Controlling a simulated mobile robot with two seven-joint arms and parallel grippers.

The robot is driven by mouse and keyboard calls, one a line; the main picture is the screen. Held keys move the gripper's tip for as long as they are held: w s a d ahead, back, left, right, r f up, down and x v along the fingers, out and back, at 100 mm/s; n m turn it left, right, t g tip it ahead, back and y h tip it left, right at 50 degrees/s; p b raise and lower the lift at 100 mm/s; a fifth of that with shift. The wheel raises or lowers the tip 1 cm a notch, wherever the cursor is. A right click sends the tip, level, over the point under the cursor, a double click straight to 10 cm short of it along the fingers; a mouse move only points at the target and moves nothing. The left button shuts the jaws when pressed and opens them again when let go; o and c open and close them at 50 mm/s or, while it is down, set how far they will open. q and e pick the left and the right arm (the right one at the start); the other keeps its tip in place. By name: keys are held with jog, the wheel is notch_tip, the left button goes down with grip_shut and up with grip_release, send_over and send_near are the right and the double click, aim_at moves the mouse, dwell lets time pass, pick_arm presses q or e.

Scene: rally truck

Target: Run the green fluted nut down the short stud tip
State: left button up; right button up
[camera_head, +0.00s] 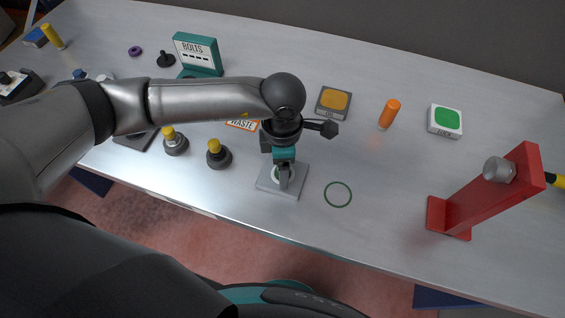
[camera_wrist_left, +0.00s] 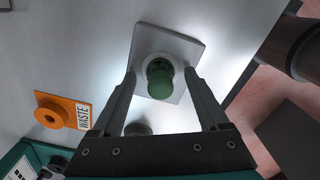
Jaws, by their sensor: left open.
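The green fluted nut (camera_wrist_left: 159,80) shows in the left wrist view above the middle of a pale square plate (camera_wrist_left: 190,48). A pale round collar surrounds its base, and the stud under it is hidden. In the head view the plate (camera_head: 265,184) lies near the table's front edge, and my gripper covers most of its middle. My left gripper (camera_head: 284,187) points down over the plate. In the left wrist view its fingers (camera_wrist_left: 161,75) are open, one on each side of the nut, with gaps visible. My right gripper is not in view.
Two dark knobs with yellow tops (camera_head: 217,155) stand left of the plate. A green ring (camera_head: 337,195) lies flat to its right. An orange WASTE marker (camera_head: 242,125) is behind. A red stand (camera_head: 495,190) with a grey cylinder rises at right. The table between ring and stand is clear.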

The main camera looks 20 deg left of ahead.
pick_arm(q)
jog(key=shift+r, duration=0.15)
notch_tip(320, 180, up, 12)
dwell(0.3)
dwell(0.8)
